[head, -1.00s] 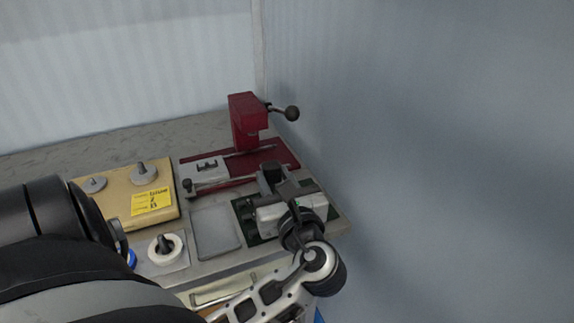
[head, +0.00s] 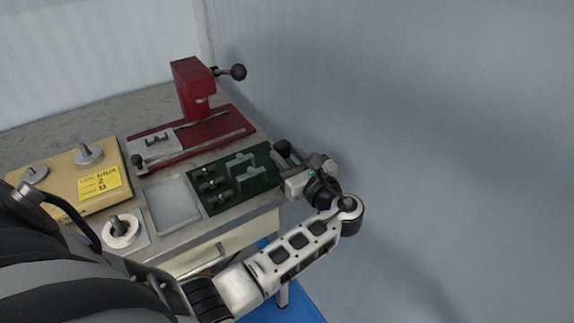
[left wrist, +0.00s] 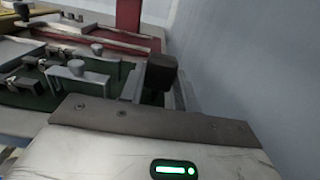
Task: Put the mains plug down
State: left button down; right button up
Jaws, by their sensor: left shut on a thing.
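The mains plug is a dark block (left wrist: 161,74) in the left wrist view, between the two fingers of my left gripper (left wrist: 158,92). In the head view the left gripper (head: 287,158) is at the right end of the bench, just right of the green board (head: 262,180). The plug is small and dark there and hard to separate from the fingers. The gripper is shut on it. I cannot tell whether the plug touches the surface below. My right gripper is not in view.
The green board carries grey brackets and small black fittings. A red winder (head: 194,92) with a black-knobbed crank stands behind it. A grey tray (head: 173,206), a white spool (head: 122,231) and a tan box (head: 63,178) lie leftward. A wall (head: 420,120) stands right.

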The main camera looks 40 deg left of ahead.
pick_arm(q)
jog(key=shift+f, duration=1.1)
jog(key=shift+f, duration=0.15)
jog(key=c, duration=1)
grip_release()
